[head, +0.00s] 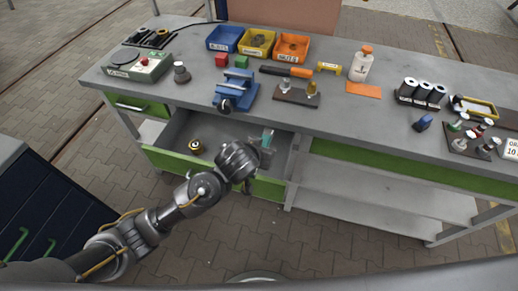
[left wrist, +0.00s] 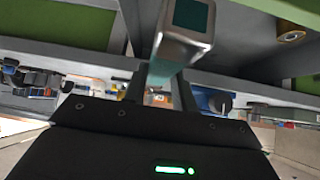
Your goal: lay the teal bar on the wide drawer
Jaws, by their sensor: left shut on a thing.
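The wide drawer (head: 170,160) is pulled out under the bench, with a green front and a grey inside. My left gripper (head: 262,146) is over its right part, in front of the bench edge. It is shut on the teal bar (head: 267,137), which sticks up beside the fingers. In the left wrist view, the bar (left wrist: 158,74) is between the two dark fingers (left wrist: 160,92), and a grey block-like end with a teal face (left wrist: 190,14) points toward the camera. I cannot tell whether the bar touches the drawer. My right gripper is not in view.
A yellow-and-black roll (head: 195,147) lies in the drawer's left part; the drawer's middle floor is bare. The bench top (head: 340,110) above holds bins, a blue vise (head: 236,92), tools and a bottle (head: 361,64). A dark cabinet (head: 45,210) stands at lower left.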

